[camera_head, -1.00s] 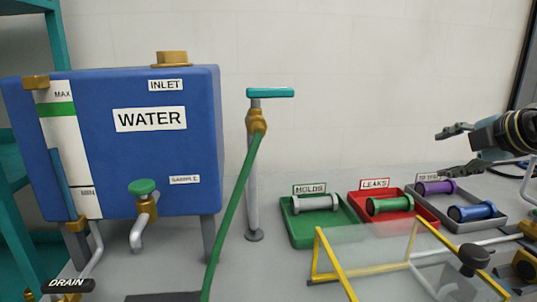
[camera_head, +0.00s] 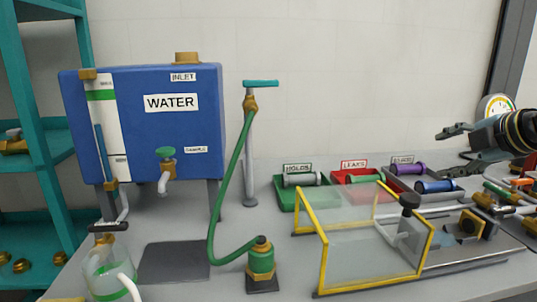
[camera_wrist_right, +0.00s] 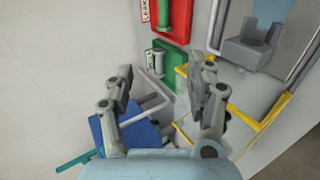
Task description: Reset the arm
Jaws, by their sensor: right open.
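My right gripper (camera_head: 441,153) comes in from the right in the head view. It is open and empty, its fingers pointing left, in front of the wall and above the sorting trays. In the right wrist view its two fingers (camera_wrist_right: 164,82) stand apart with nothing between them. Past them show the green tray (camera_wrist_right: 168,75), the red tray (camera_wrist_right: 170,28) and part of the blue water tank (camera_wrist_right: 125,140). No object touches the gripper in either view. My left gripper is in neither view.
A blue water tank (camera_head: 143,125) stands at left, a hand pump (camera_head: 249,150) beside it. A green hose runs to a fitting (camera_head: 261,262). A yellow-framed clear guard (camera_head: 372,250) stands front right. Trays with cylinders (camera_head: 285,200) lie behind it. A flask (camera_head: 105,270) is front left.

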